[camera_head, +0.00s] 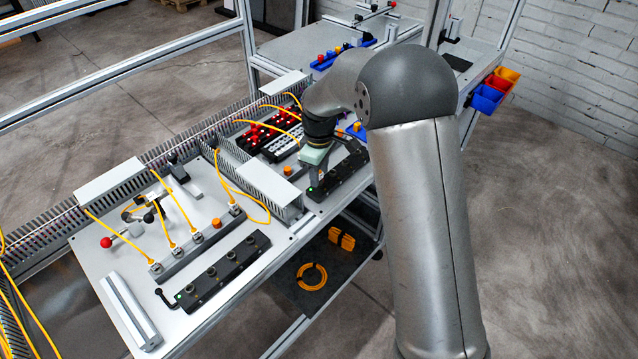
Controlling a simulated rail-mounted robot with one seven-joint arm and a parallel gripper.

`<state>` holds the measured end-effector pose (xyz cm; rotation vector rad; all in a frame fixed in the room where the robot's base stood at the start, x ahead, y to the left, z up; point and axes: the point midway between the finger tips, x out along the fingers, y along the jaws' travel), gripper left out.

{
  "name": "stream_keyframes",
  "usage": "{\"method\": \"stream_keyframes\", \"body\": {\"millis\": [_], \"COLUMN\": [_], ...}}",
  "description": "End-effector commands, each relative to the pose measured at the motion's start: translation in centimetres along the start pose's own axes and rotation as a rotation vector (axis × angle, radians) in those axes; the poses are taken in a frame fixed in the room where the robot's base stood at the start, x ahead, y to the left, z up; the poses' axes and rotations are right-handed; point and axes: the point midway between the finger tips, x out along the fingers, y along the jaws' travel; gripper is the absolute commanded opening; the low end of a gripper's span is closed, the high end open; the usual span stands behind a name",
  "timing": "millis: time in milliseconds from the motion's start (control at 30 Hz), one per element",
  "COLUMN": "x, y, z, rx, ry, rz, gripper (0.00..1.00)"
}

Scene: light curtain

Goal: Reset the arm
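My arm rises on the right of the head view and bends over the workbench (85,250). Its end, my gripper (317,172), hangs down over the bench's far right part, close above or beside a black connector block (340,172). A pale green part of the wrist shows just above the fingers. The fingers are small and partly hidden, so I cannot tell whether they are open or shut, or whether they touch the block. I see no object clearly held.
Yellow cables (160,185) run to a grey socket strip (195,245). A second black connector block (222,272) and a silver bar (130,312) lie at the front. Grey cable ducts and a red-and-black panel (262,135) stand near the gripper. Blue and orange bins (488,97) hang at right.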

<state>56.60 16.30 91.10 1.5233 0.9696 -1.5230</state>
Motion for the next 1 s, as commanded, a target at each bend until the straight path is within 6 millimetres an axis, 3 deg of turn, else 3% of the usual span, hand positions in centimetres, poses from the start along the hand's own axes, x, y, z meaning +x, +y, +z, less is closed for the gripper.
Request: {"method": "stream_keyframes", "body": {"millis": [133,500,600,633,1000], "x": [1.16,1.32,1.31,1.31,1.44], "y": [0.00,0.00,0.00,0.00,0.00], "z": [0.01,0.00,0.00,0.00,0.00], "rx": [0.001,0.001,0.001,0.001,0.002], "ry": [0.000,0.000,0.000,0.000,0.001], "rz": [0.000,0.000,0.000,0.000,-0.001], "gripper": [0.38,0.38,0.10,0.06,0.06]}}
